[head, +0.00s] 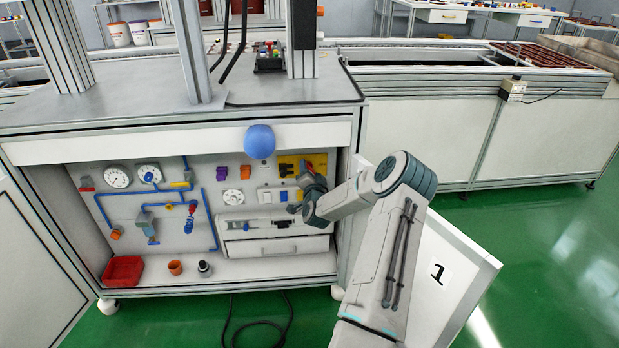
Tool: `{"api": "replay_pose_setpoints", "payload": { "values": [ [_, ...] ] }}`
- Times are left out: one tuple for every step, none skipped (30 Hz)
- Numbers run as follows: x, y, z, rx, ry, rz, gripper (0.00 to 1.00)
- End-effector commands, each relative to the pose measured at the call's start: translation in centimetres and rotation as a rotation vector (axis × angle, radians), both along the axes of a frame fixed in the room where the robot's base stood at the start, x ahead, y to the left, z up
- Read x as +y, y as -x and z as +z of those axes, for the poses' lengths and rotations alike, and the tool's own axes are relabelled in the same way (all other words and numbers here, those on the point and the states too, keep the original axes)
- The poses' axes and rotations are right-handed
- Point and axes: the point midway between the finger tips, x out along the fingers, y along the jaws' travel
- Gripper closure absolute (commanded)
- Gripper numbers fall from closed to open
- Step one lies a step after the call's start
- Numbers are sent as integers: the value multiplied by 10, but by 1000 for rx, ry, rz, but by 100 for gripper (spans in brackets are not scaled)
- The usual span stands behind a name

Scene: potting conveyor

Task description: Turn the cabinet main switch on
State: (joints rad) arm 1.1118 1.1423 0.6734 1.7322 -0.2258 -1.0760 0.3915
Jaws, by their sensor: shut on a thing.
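The cabinet (180,145) stands open in front of me, with its equipment panel (200,235) inside.
The open cabinet door marked 1 (455,265) stands right of my arm. Gauges (118,177), blue tubing and a white drawer (277,247) fill the panel area. A red bin (122,271) and small cups sit on the cabinet floor. A blue ball-shaped knob (260,141) sits above.

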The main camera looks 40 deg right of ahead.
Motion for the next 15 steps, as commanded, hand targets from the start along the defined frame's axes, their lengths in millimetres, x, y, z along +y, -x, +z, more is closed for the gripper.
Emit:
{"api": "replay_pose_setpoints", "payload": {
  "values": [
    [0, 0, -3, -24, -38, 1, 65],
    [0, 0, -3, -39, -63, 1, 65],
    [0, 0, -4, -59, -95, 1, 65],
    [0, 0, -4, -74, -120, 1, 65],
    [0, 0, -4, -88, -144, 1, 65],
    [0, 0, -4, -108, -177, 1, 65],
    [0, 1, -4, -122, -200, 1, 65],
    [0, 1, -4, -135, -223, 0, 65],
    [0, 1, -4, -155, -255, 0, 65],
    [0, 1, -4, -168, -277, 0, 65],
    [0, 1, -4, -182, -300, 0, 65],
    [0, 1, -4, -200, -328, 0, 65],
    [0, 1, -4, -212, -348, 0, 65],
    [0, 1, -4, -224, -368, 0, 65],
    [0, 1, -4, -240, -394, 0, 65]
  ]
}}
